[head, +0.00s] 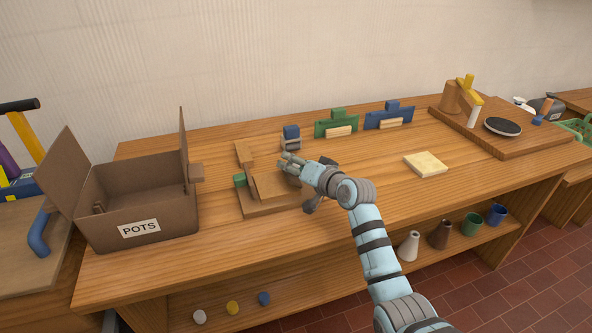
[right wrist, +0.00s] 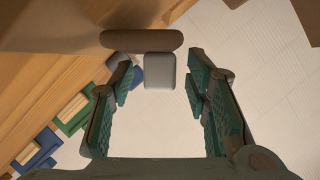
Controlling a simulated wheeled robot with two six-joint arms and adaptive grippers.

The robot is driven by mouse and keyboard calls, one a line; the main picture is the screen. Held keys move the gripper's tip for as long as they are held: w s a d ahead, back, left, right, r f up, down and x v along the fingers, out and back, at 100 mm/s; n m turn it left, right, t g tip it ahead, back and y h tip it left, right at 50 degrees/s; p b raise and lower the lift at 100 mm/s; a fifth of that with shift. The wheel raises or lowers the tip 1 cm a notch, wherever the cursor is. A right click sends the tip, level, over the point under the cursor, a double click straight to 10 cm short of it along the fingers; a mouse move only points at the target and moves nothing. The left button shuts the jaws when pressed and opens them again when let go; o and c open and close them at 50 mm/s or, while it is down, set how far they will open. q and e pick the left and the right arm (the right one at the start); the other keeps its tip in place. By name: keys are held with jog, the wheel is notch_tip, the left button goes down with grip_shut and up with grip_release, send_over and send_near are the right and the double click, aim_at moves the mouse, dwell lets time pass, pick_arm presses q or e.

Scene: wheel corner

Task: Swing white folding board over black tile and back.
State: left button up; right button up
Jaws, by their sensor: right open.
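My right gripper (head: 291,163) is open beside a wooden fixture, whose base (head: 285,206) carries a tilted brown panel (head: 272,187) and a small green block (head: 239,179). In the right wrist view, the open fingers (right wrist: 160,68) stand either side of a grey block (right wrist: 160,72) and below a brown rounded bar (right wrist: 142,40); contact cannot be told. I cannot make out a clearly white folding board or a square black tile. A cream flat square (head: 425,163) lies on the bench, and a black round disc (head: 502,127) lies on a platform at the right.
A cardboard box (head: 140,195) marked POTS stands at the left. A blue-topped block (head: 291,134), a green holder (head: 337,123) and a blue holder (head: 388,114) stand behind the gripper. The raised wooden platform (head: 535,140) bears a yellow lever (head: 468,88). The middle-right bench top is mostly clear.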

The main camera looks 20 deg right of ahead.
aim_at(284, 173)
grip_shut()
jog(key=shift+a+n+p, duration=0.25)
jog(key=shift+n+p, duration=0.05)
jog(key=shift+p, duration=0.55)
jog(key=a+n+h+p, duration=0.1)
jog(key=p, duration=0.3)
jog(key=shift+a+n+h, duration=0.15)
jog(key=shift+n+h, duration=0.15)
jog(key=shift+n, duration=0.1)
jog(key=shift+a+f+n+h+p, duration=0.4)
jog(key=shift+n+h+p, duration=0.1)
jog(key=shift+n+p, duration=0.4)
jog(key=shift+a+f+n+h+p, duration=0.3)
jog(key=shift+n+h+p, duration=0.2)
jog(key=shift+p, duration=0.1)
